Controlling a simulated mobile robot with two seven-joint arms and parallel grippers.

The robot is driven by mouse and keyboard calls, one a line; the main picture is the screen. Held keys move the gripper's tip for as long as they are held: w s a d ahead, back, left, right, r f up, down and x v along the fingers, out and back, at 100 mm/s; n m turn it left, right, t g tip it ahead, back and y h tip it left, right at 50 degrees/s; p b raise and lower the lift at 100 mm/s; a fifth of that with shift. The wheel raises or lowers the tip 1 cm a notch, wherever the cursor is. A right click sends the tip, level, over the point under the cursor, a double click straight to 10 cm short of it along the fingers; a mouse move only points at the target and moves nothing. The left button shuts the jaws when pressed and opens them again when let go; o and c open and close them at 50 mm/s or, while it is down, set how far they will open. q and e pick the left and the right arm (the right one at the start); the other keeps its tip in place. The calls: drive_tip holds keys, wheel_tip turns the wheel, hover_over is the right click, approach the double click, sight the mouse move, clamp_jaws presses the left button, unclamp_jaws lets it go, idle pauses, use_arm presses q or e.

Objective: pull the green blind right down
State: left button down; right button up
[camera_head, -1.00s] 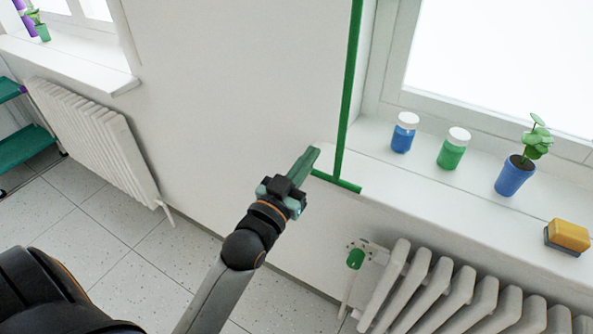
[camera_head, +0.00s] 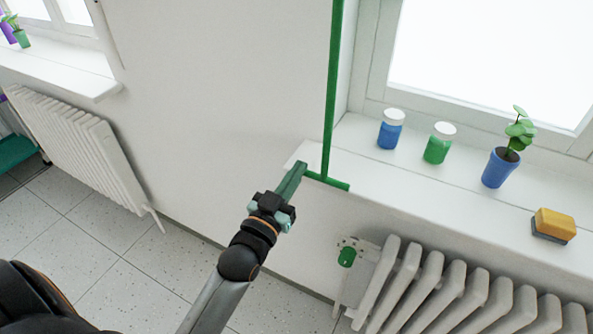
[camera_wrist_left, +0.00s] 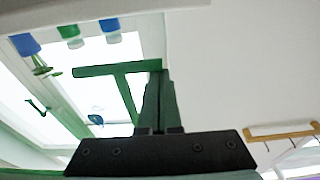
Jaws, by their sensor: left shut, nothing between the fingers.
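A green vertical rod (camera_head: 333,85) hangs in front of the wall edge beside the right window. A short green crossbar (camera_head: 332,184) joins its lower end, making an upside-down T just by the sill corner. In the left wrist view the crossbar (camera_wrist_left: 105,70) runs to the fingertips. My left gripper (camera_head: 299,170) has its green fingers together, with nothing between them, at the crossbar's left end. I cannot tell whether they touch it. The fingers also show in the left wrist view (camera_wrist_left: 158,85). The blind's cloth is not clearly visible. My right gripper is out of view.
A white sill (camera_head: 400,175) holds a blue jar (camera_head: 390,134), a green jar (camera_head: 437,149), a potted plant (camera_head: 500,168) and a yellow sponge (camera_head: 555,224). The wall left of the rod is bare.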

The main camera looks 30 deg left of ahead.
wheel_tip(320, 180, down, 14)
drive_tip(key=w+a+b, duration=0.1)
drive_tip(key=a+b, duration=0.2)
drive_tip(key=b, duration=1.5)
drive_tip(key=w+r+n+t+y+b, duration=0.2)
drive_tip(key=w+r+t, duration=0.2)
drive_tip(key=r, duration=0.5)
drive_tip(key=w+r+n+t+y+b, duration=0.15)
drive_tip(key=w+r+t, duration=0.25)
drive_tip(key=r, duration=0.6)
use_arm(q)
wheel_tip(320, 180, down, 44)
drive_tip(key=b, duration=0.5)
drive_tip(key=shift+r, duration=0.2)
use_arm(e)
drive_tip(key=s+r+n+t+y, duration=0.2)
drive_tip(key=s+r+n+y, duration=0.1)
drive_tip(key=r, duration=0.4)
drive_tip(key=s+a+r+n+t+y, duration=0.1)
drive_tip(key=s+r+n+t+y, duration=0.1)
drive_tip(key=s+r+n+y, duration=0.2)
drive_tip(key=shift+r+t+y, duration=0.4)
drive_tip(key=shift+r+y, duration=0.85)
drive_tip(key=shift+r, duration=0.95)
use_arm(q)
drive_tip(key=shift+f, duration=0.1)
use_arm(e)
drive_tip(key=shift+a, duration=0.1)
